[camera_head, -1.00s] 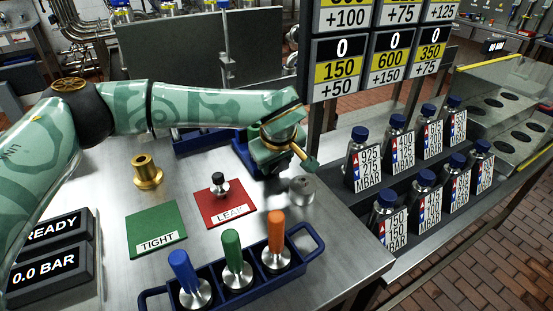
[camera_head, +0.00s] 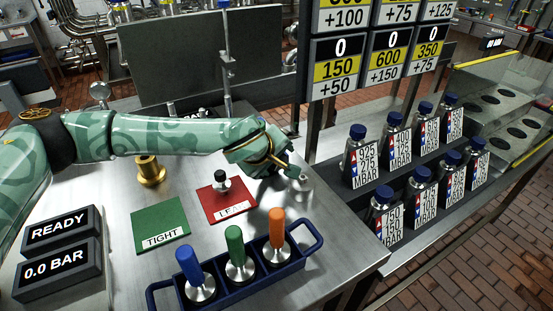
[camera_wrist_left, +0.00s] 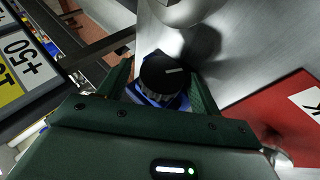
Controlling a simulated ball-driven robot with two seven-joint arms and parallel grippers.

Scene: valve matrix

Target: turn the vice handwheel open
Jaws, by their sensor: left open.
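The vice handwheel looks like a black round knob with a white mark (camera_wrist_left: 163,72) in the left wrist view. A blue body (camera_wrist_left: 152,98) shows beneath it, partly hidden by my gripper. My left gripper (camera_wrist_left: 161,85) is open, with one finger on each side of the knob. I cannot tell whether the fingers touch it. In the head view my left gripper (camera_head: 268,170) points down beside the red mat, and my arm hides the vice and its handwheel. My right gripper is in neither view.
A steel cylinder (camera_head: 301,184) stands just right of the gripper.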

